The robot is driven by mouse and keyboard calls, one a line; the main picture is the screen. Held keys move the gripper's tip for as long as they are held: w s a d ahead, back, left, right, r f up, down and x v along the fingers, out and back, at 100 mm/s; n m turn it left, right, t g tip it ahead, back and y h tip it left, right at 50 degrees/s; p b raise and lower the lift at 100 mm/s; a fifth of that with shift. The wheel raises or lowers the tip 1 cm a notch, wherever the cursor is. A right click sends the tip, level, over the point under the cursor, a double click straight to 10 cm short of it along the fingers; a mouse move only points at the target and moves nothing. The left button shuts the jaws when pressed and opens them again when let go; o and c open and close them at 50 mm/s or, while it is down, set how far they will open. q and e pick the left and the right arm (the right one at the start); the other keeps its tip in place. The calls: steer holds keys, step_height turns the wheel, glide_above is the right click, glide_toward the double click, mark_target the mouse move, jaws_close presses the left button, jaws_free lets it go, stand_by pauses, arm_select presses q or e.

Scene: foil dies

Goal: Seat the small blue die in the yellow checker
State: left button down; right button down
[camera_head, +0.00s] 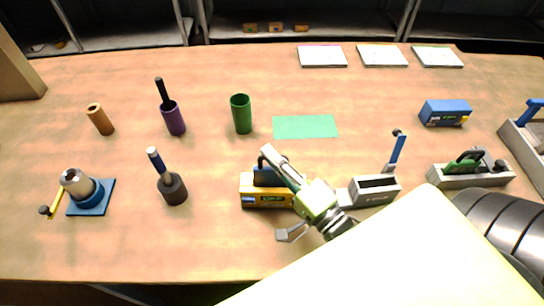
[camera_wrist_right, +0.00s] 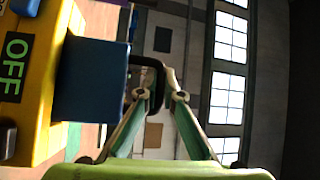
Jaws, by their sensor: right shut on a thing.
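The yellow checker (camera_head: 250,200) lies on the table at front centre. The small blue die (camera_head: 266,178) is at its top, with a dark loop handle. In the right wrist view the blue die (camera_wrist_right: 92,82) meets the side of the yellow checker (camera_wrist_right: 40,110), next to a label reading OFF; how deep it sits is hidden. My right gripper (camera_head: 270,153) reaches in from the right and is shut on the die's dark handle. Its fingertips (camera_wrist_right: 150,88) close around the handle in the right wrist view. My left gripper is not in view.
A grey open box (camera_head: 373,190) stands right of the checker, and a grey holder with a green-handled piece (camera_head: 470,176) is further right. A blue box (camera_head: 445,113) is behind. The green mat (camera_head: 305,127) is bare.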

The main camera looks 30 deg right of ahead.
steer(key=c, duration=2.2)
jaws_free()
steer(key=shift+f, duration=0.1)
steer(key=shift+s, duration=0.2)
steer(key=shift+b+v, duration=1.55)
steer(key=shift+v, duration=4.25)
